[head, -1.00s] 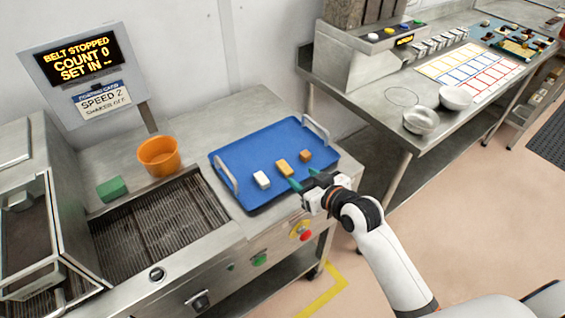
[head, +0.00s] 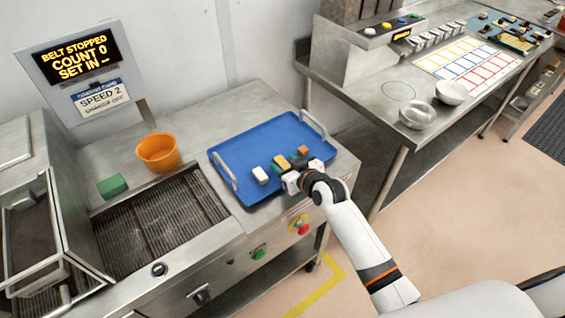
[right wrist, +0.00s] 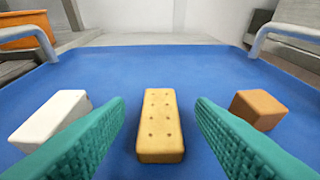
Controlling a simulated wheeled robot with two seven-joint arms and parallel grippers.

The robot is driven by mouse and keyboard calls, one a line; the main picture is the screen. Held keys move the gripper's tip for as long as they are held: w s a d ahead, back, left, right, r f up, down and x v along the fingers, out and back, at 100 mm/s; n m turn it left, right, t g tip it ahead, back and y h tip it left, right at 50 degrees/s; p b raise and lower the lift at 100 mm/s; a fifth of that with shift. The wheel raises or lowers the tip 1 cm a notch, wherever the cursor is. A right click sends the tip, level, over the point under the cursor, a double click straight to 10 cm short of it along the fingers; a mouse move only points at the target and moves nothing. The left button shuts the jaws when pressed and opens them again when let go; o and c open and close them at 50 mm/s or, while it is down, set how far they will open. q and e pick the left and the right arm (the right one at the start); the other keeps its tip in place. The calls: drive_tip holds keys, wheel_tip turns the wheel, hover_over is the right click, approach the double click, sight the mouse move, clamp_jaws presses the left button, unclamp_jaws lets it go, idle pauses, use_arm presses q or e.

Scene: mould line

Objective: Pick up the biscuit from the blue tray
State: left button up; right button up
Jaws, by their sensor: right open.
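The blue tray (head: 240,150) lies on the steel bench and has a metal handle at each end. The biscuit (right wrist: 160,125), a tan bar with dotted holes, lies flat on the tray between a white block (head: 261,175) and a brown block (head: 303,151). The biscuit also shows in the head view (head: 281,161). My right gripper (head: 290,168) is over the tray's front part. In the right wrist view its green fingers (right wrist: 160,130) are open, one on each side of the biscuit, with gaps on both sides. My left gripper is not in view.
An orange bucket (head: 158,153) and a green block (head: 112,186) stand left of the tray. A belt grating (head: 145,230) lies in front of them. A second bench with two metal bowls (head: 418,114) stands at the right.

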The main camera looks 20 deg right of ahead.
drive_tip(key=c, duration=1)
drive_tip(key=shift+c, duration=0.2)
drive_tip(key=shift+r, duration=0.15)
